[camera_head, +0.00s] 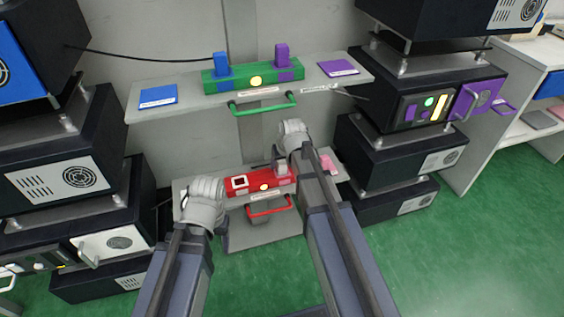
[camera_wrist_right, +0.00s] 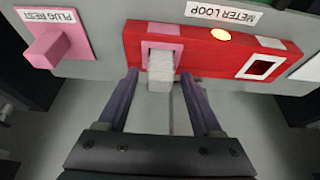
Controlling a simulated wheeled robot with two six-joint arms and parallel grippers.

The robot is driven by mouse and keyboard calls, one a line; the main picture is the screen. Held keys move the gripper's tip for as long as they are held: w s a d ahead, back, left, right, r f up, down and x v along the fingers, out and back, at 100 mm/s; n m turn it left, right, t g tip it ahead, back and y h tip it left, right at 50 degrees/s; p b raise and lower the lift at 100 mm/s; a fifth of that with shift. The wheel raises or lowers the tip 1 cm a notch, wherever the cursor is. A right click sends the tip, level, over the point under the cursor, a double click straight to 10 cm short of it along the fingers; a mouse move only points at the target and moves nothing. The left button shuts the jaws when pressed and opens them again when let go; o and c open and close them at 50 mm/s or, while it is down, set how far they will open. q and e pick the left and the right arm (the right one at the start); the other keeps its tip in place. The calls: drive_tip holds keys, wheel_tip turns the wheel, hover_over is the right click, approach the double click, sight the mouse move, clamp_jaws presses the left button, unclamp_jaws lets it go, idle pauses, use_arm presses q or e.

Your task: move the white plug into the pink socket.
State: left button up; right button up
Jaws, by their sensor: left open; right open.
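The red fixture (camera_head: 233,191) has an empty white-framed socket (camera_head: 240,182) at its left and a pink-framed socket at its right. In the right wrist view, which is upside down, the white plug (camera_wrist_right: 162,64) stands in the pink socket (camera_wrist_right: 177,48) and sticks out towards me; its full depth is hidden. My right gripper (camera_wrist_right: 163,92) is open, with one finger on each side of the plug and gaps between. My left gripper (camera_head: 184,201) is open and empty near the fixture's left end, its fingers mostly hidden by the wrist.
A pink plug (camera_wrist_right: 47,44) sits on a pink rest plate beside the red fixture. A red handle (camera_head: 268,210) projects below. Above is a shelf with a green fixture (camera_head: 240,87) holding blue and purple plugs. Dark equipment stacks stand on both sides.

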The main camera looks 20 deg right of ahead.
drive_tip(key=p+v, duration=0.5)
drive_tip(key=v, duration=0.1)
drive_tip(key=s+a+n+g, duration=0.1)
drive_tip(key=s+a+g, duration=0.1)
drive_tip(key=s+a, duration=0.4)
drive_tip(key=s+a+f+n+g+h, duration=0.1)
drive_tip(key=s+a, duration=0.6)
drive_tip(key=s, duration=0.8)
drive_tip(key=shift+f+n+g+h, duration=0.25)
drive_tip(key=shift+n+g+h, duration=0.05)
drive_tip(key=shift+n+g, duration=0.45)
drive_tip(key=shift+s+a, duration=0.1)
drive_tip(key=shift+s, duration=0.05)
wheel_tip(320, 180, up, 30)
drive_tip(key=p, duration=3)
drive_tip(key=shift+r, duration=0.2)
drive_tip(key=shift+a, duration=0.1)
